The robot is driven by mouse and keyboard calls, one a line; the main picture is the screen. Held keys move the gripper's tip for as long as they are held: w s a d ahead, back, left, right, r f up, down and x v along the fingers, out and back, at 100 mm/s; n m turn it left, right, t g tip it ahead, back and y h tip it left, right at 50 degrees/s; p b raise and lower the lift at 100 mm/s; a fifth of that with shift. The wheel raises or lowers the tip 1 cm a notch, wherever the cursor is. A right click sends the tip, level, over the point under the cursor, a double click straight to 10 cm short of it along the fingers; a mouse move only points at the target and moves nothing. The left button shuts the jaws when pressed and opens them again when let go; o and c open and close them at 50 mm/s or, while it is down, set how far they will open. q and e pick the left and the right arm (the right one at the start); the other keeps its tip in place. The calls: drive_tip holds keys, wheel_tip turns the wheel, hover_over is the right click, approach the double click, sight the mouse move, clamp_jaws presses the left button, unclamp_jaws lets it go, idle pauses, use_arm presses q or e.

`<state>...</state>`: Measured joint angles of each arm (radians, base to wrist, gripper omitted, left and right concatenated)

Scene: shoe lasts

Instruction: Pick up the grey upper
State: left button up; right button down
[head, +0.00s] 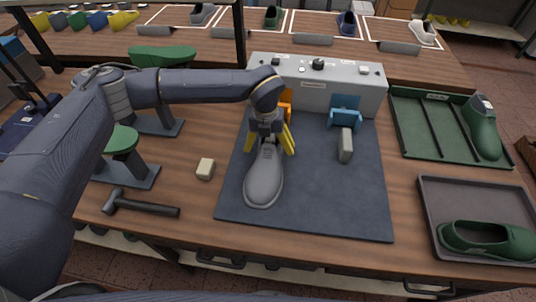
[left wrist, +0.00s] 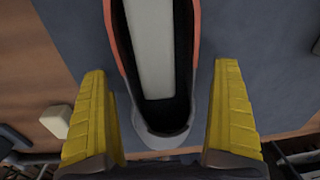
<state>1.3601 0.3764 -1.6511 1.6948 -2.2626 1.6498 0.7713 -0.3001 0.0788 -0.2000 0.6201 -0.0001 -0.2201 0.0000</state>
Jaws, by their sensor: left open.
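The grey upper (head: 264,180) lies on the dark mat (head: 330,205), toe toward the front edge of the table. My left gripper (head: 269,143) is at its heel end, coming from above, with a yellow finger on each side. In the left wrist view the heel and opening of the upper (left wrist: 163,143) lie between the open yellow fingers of the left gripper (left wrist: 162,75), with visible gaps on both sides. My right gripper is not in view.
A grey machine (head: 318,82) with an orange and a blue holder (head: 345,110) stands behind the mat. A cream block (head: 205,169) and hammer (head: 140,206) lie left. Trays with green shoes (head: 480,128) stand right. The mat's front right is clear.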

use_arm(q)
drive_tip(key=shift+f, duration=0.9)
drive_tip(key=shift+c, duration=0.3)
drive_tip(key=c, duration=1.3)
drive_tip(key=shift+r, duration=0.1)
